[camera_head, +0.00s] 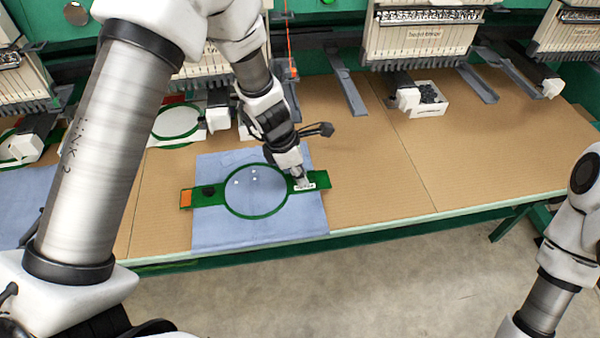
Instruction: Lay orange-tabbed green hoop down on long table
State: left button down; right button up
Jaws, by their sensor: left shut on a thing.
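The green hoop (228,212) with an orange tab (186,198) at its left end is over a blue cloth (212,236) at the front of the long table (372,180). Blue fabric shows inside its ring, with a few small white dots. My left gripper (301,181) is shut on the hoop's right arm, beside a small white label. I cannot tell whether the hoop touches the cloth or hangs just above it. My right arm (560,265) is at the far right; its gripper is out of the frame.
Embroidery machines (418,40) line the back of the table, with grey arms (350,90) reaching forward. A white box with dark pieces (428,98) stands at the back. Another hoop (178,122) lies at the back left. The table's right half is mostly clear at the front.

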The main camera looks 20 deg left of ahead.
pick_arm(q)
jog(key=c, duration=1.1)
grip_release()
jog(key=shift+f, duration=0.1)
